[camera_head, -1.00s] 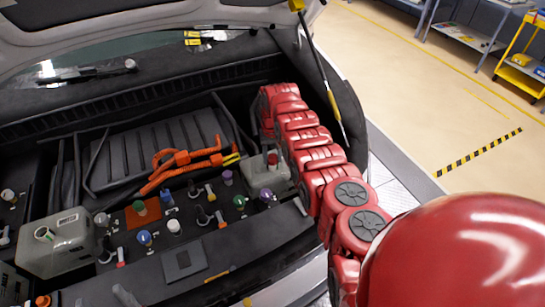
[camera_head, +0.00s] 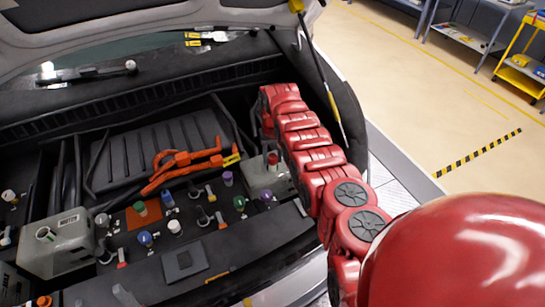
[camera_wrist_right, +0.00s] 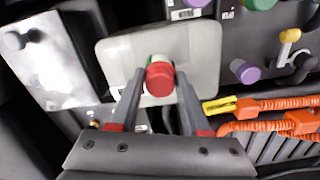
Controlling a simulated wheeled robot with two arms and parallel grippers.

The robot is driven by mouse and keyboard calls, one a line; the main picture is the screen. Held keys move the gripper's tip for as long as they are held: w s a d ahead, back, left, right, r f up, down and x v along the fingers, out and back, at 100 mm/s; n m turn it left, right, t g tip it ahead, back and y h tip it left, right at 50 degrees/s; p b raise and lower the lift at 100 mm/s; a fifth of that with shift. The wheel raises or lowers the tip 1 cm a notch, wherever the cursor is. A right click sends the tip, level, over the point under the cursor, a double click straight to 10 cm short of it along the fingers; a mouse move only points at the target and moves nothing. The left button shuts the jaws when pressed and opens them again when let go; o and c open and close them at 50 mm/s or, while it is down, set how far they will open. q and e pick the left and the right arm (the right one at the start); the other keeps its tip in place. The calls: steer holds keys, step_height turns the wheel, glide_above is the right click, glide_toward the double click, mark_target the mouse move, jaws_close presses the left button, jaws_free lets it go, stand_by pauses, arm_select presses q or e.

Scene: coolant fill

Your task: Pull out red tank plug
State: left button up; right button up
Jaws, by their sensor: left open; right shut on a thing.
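The red tank plug (camera_head: 273,158) is upright at the grey-white tank (camera_head: 262,184) on the right side of the car's bay. In the right wrist view the red plug (camera_wrist_right: 160,80) lies between the two dark fingers of my right gripper (camera_wrist_right: 160,84), which is shut on it. A green and white part shows just behind the plug, over the tank (camera_wrist_right: 205,45). I cannot tell how far the plug sits in the tank's opening. My right gripper is mostly hidden behind its red arm in the head view. I cannot make out my left gripper.
Several coloured caps, among them a green one (camera_head: 140,208) and a blue one (camera_head: 145,238), stand to the left of the tank. Orange cables (camera_head: 185,165) run behind them. A second pale tank (camera_head: 62,250) stands at the left. The raised lid (camera_head: 130,20) hangs above.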

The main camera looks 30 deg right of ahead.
mark_target(272, 155)
steer(key=shift+r, duration=0.1)
steer(key=shift+r+p, duration=0.25)
steer(key=shift+p, duration=0.1)
steer(key=shift+r+p, duration=1.55)
steer(key=shift+r, duration=0.45)
